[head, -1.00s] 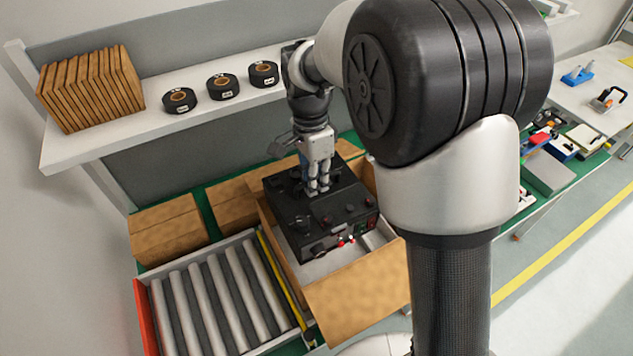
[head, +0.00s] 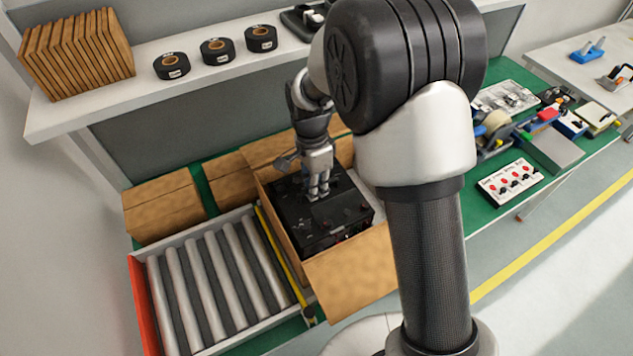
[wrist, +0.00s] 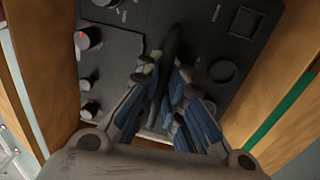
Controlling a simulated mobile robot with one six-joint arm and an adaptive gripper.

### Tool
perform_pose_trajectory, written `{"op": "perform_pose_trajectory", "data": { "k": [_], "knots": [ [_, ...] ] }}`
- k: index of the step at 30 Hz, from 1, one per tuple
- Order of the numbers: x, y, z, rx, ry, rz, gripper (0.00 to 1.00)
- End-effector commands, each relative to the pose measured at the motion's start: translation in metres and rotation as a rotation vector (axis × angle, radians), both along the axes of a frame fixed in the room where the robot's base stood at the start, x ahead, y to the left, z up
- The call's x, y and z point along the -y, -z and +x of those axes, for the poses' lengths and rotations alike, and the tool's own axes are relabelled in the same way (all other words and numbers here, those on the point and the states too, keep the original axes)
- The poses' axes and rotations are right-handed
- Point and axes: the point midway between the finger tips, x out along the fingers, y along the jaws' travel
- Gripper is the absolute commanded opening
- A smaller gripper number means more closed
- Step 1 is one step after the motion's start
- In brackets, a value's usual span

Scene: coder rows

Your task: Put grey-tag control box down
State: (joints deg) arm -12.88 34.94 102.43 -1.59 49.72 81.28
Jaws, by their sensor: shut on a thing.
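The control box (head: 342,212) is black with knobs on its top face. It sits down inside an open cardboard box (head: 355,274), with the carton walls around it. I cannot see a grey tag on it, and whether it touches the carton floor is hidden. My gripper (head: 319,192) is above its top, shut on its dark handle. In the wrist view my gripper's fingers (wrist: 165,115) close around the handle (wrist: 171,50), and knobs of the control box (wrist: 90,75) show at left.
A roller conveyor (head: 215,280) lies left of the carton. A shelf (head: 190,92) with tape rolls and brown boards runs behind. Smaller cardboard boxes (head: 163,207) stand at back left. A white switch panel (head: 510,183) and tools lie on the green bench at right.

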Motion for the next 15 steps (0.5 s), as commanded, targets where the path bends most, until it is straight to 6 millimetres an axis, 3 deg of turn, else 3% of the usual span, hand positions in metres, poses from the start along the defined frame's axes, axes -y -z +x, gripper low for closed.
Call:
{"op": "perform_pose_trajectory", "data": {
  "k": [4, 13, 15],
  "knots": [
    [0.000, 0.015, 0.001, 0.004, 0.000, 0.001, 0.00],
    [0.000, 0.015, 0.001, 0.004, 0.000, 0.001, 0.00],
    [0.000, 0.017, 0.000, -0.001, 0.000, 0.000, 0.10]
  ]
}}
